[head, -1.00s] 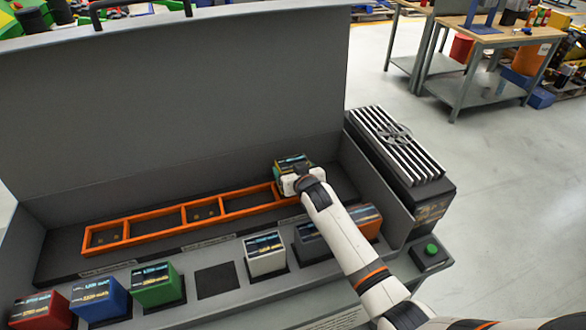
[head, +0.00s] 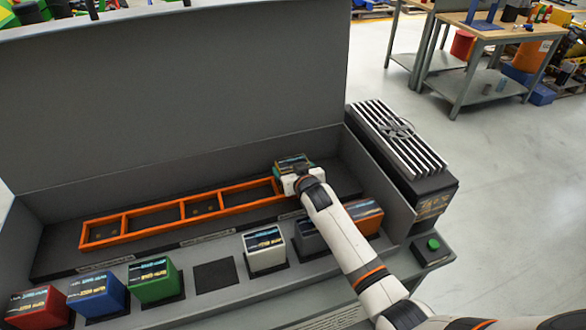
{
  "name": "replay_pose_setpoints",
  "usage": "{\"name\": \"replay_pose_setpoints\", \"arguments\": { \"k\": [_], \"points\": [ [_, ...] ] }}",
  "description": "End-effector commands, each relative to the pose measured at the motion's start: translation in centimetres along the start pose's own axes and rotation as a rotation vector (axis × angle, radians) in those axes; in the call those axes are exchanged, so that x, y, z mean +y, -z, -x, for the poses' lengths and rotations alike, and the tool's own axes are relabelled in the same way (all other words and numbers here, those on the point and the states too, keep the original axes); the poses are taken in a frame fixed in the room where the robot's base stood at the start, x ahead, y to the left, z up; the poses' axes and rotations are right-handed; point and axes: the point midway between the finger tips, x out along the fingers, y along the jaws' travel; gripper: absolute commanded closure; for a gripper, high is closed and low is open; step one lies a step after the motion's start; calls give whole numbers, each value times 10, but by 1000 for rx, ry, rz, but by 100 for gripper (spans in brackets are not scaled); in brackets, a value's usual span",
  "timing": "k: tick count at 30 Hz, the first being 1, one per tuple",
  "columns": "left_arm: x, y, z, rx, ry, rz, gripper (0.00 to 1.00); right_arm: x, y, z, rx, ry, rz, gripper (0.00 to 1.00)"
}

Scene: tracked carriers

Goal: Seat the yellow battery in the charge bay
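A battery with a dark, printed top (head: 292,161) is at the right end of the orange bay frame (head: 150,214). Its body is mostly hidden by my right gripper (head: 298,181), so I cannot clearly see that it is yellow. No other yellow battery shows. The gripper is right against the battery's near side, with its fingers hidden. I cannot tell whether the battery rests on the bay floor. The other bay compartments hold no battery. My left gripper is not in view.
Red (head: 40,307), blue (head: 97,294), green (head: 155,281), white (head: 265,251), grey (head: 310,238) and orange (head: 364,216) batteries stand along the front ledge. An empty dark pad (head: 215,275) lies between green and white. A finned unit (head: 400,150) and green button (head: 433,244) are right.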

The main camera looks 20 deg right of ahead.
Motion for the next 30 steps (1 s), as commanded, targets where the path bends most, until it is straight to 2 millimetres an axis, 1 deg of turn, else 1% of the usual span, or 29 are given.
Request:
{"name": "replay_pose_setpoints", "arguments": {
  "k": [1, 3, 10, 14, 17, 27, 30],
  "points": [
    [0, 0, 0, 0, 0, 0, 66, 0, -4, 0, -7, -1, 0, 10],
    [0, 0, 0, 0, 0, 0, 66, 0, -3, 0, -6, 0, 0, 0],
    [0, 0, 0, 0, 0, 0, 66, 0, 2, 0, 5, 1, 0, 0],
    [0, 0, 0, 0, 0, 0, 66, 0, 2, 7, 3, 0, 0, 0],
    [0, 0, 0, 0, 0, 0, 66, 0, 1, 19, 1, 0, 0, 0],
    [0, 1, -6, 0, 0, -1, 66, 0, 1, 83, -2, 0, 0, 0],
    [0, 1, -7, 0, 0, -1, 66, 0, 0, 99, -3, 0, 1, 0]
  ]
}}
